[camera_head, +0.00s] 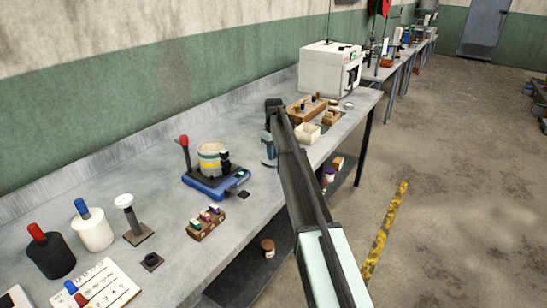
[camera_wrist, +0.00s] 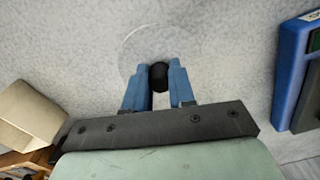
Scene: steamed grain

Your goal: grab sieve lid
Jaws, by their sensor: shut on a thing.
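The sieve lid appears in the wrist view as a clear, faint disc (camera_wrist: 150,45) with a black knob (camera_wrist: 158,77). My gripper (camera_wrist: 158,70) has its two blue fingers closed on either side of the knob and is shut on it. In the head view my gripper (camera_head: 268,150) points down near the front part of the grey bench, right of the blue device. The clear disc is hard to see there. I cannot tell whether the lid rests on the bench or is slightly raised.
The blue device (camera_head: 231,183) holds a banded sieve-like container (camera_head: 209,158); its edge shows in the wrist view (camera_wrist: 296,70). A cream box (camera_head: 307,133) and wooden racks (camera_head: 306,108) stand to the right. A white oven (camera_head: 322,70) is behind. Bottles and a small rack (camera_head: 206,223) are left and front.

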